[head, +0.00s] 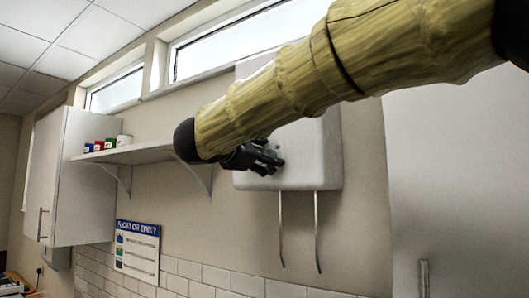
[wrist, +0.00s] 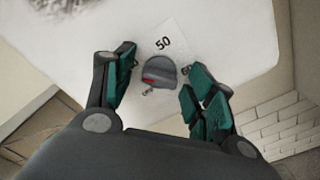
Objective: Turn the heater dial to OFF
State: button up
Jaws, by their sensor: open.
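The heater is a white wall box (head: 315,160), partly hidden behind my arm in the head view. In the wrist view, its white face (wrist: 230,35) carries a grey, rounded dial (wrist: 160,66) with a red mark on its left side. A label reading "50" (wrist: 163,43) is just above the dial. My gripper (head: 262,158) is at the heater's lower face in the head view. In the wrist view its green-padded fingers (wrist: 160,75) are open, one on each side of the dial, with visible gaps.
A shelf (head: 140,153) with several small coloured pots and a white cup is left of the heater. Two pipes (head: 317,230) hang below it. A wall cabinet (head: 80,170) and a "Float or sink?" poster (head: 138,250) are further left. A tall pale panel (head: 460,180) stands right.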

jog(key=shift+w+f, duration=0.1)
jog(key=shift+w, duration=0.15)
jog(key=shift+s+d, duration=0.1)
jog(key=shift+s, duration=0.2)
jog(key=shift+c, duration=0.2)
jog(key=shift+s+r, duration=0.15)
jog(key=shift+r, duration=0.05)
jog(key=c, duration=1)
jog(key=shift+f+b, duration=0.3)
jog(key=shift+b, duration=0.85)
